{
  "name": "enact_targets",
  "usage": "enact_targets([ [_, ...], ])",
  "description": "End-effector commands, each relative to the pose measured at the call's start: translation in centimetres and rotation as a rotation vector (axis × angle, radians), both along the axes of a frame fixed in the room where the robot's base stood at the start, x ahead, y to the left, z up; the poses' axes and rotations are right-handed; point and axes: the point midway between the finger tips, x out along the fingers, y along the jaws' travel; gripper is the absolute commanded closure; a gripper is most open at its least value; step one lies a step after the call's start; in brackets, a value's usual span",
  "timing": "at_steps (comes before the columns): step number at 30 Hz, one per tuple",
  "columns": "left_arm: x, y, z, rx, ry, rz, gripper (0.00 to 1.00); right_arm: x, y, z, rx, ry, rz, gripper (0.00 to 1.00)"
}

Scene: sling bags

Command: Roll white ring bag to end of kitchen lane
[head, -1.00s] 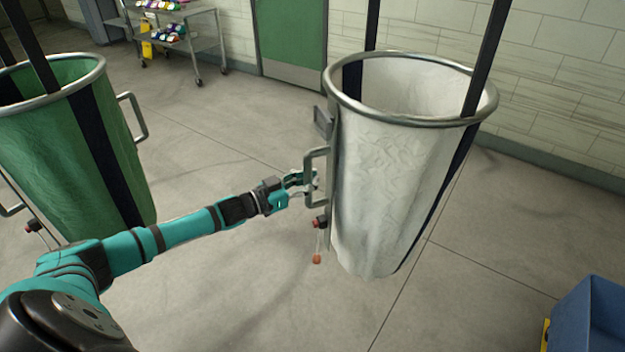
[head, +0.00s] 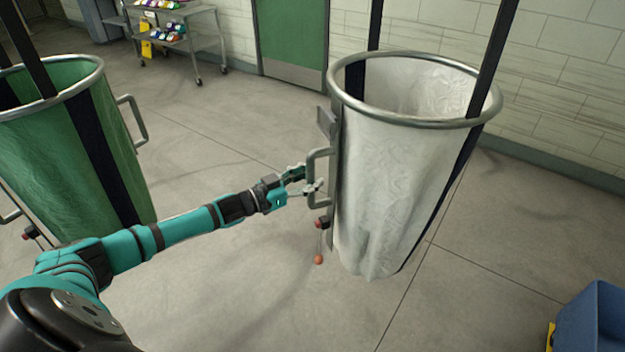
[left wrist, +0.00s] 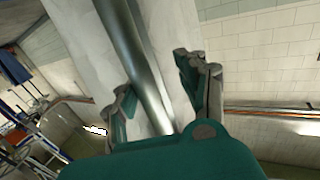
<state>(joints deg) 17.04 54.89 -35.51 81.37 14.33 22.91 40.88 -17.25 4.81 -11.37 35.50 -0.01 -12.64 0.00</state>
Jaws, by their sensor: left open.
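The white ring bag (head: 395,190) hangs from dark straps at the centre right of the head view, its mouth held open by a metal ring (head: 345,99). A metal handle (head: 311,168) stands out from its left side. My left gripper (head: 306,182) is at this handle, its fingers open. In the left wrist view the handle bar (left wrist: 135,60) runs between the two spread fingers of my left gripper (left wrist: 160,95), with white cloth behind it. I cannot tell whether a finger touches the bar. My right gripper is not in view.
A green ring bag (head: 50,160) hangs at the left. A blue bin (head: 595,315) stands at the lower right. A metal cart (head: 175,25) with colourful items is at the back, beside a green door (head: 290,40). The floor (head: 240,300) in front is clear.

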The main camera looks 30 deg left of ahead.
Motion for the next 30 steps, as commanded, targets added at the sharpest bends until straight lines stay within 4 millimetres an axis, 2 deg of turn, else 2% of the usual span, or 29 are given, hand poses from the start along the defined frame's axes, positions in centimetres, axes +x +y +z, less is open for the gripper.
enact_targets([
  [1,0.1,0.5,0.1,0.004,0.0,0.009,0.58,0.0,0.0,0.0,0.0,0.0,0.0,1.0],
  [19,-0.4,0.3,0.0,0.0,0.0,0.001,0.56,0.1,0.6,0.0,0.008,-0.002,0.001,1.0],
  [23,-2.0,1.1,-0.1,0.001,0.003,0.001,0.56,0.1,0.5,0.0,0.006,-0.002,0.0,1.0],
  [30,-6.3,3.4,-0.2,0.002,0.007,0.001,0.56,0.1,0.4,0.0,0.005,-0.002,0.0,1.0],
])
